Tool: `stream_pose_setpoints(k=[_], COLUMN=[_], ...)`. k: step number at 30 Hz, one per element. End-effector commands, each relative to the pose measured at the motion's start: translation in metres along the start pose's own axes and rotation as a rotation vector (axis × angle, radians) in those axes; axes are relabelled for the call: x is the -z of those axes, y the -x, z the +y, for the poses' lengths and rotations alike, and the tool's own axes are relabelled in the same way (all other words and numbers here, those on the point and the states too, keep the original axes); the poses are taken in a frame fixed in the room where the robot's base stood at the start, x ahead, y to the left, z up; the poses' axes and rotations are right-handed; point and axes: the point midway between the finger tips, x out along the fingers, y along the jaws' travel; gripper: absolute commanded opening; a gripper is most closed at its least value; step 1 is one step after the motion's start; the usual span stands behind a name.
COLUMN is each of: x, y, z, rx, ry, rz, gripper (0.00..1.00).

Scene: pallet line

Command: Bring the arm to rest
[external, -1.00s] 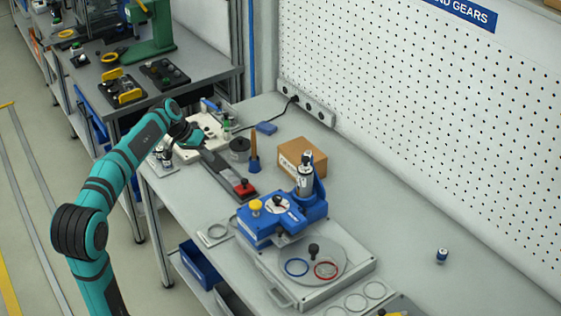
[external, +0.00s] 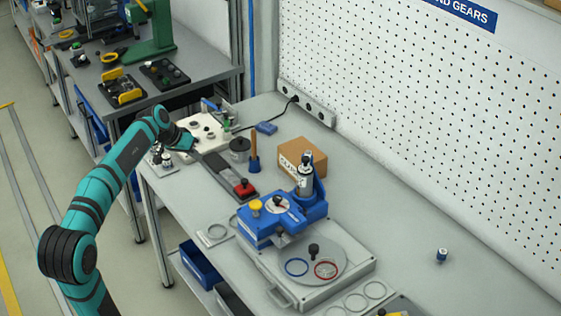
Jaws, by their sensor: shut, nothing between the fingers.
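My teal arm reaches up from the lower left of the external view. Its end, my gripper (external: 186,143), is over the far left end of the grey workbench (external: 410,220), in front of a white plate with small parts (external: 208,132). The gripper is small in this view and its fingers are hard to make out. It is shut, and no object shows in it.
A blue press device (external: 282,218) stands mid-bench, with a cardboard box (external: 302,158) behind it. A brown-handled tool (external: 254,150) and a dark cylinder (external: 239,149) stand close to my gripper.

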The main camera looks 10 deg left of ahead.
Motion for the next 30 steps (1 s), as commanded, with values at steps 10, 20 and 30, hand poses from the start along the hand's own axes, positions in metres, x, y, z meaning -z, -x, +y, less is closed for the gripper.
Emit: stream_pose_setpoints(k=[10, 20, 30], x=[-0.052, -0.103, -0.161], y=[0.064, 0.122, 0.173], z=[-0.004, -0.001, 0.014], rx=[0.235, 0.397, 0.497], ry=[0.028, 0.024, -0.019], rz=[0.277, 0.569, 0.879], gripper=[0.0, 0.0, 0.0])
